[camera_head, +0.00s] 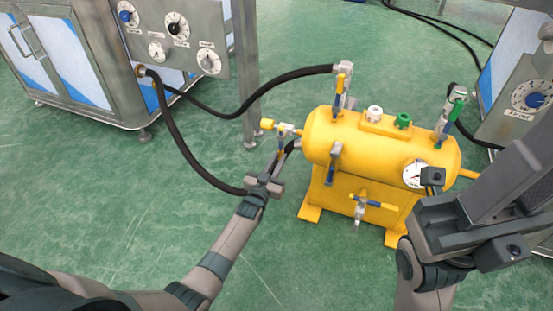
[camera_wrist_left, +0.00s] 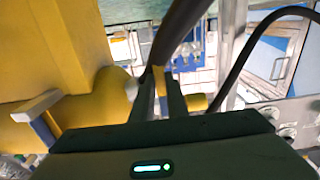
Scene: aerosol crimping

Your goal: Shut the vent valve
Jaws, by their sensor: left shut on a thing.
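The yellow tank (camera_head: 385,142) carries several small valves, and no label tells me which is the vent valve. A silver valve (camera_head: 285,129) with a yellow knob sticks out from the tank's left end. My left gripper (camera_head: 288,150) is just below this valve, shut on its handle. In the left wrist view, the fingers (camera_wrist_left: 160,100) close around a small yellow piece (camera_wrist_left: 160,80), partly hidden by a dark hose. My right gripper (camera_head: 490,200) is close to the head camera at the right; its fingertips cannot be made out.
Other valves stand on the tank's top left (camera_head: 341,88), front left (camera_head: 334,165), lower front (camera_head: 370,202) and right (camera_head: 450,117). A gauge (camera_head: 413,174) faces front. Black hoses (camera_head: 185,150) run from the left panel (camera_head: 180,45). A right cabinet (camera_head: 525,97) stands close.

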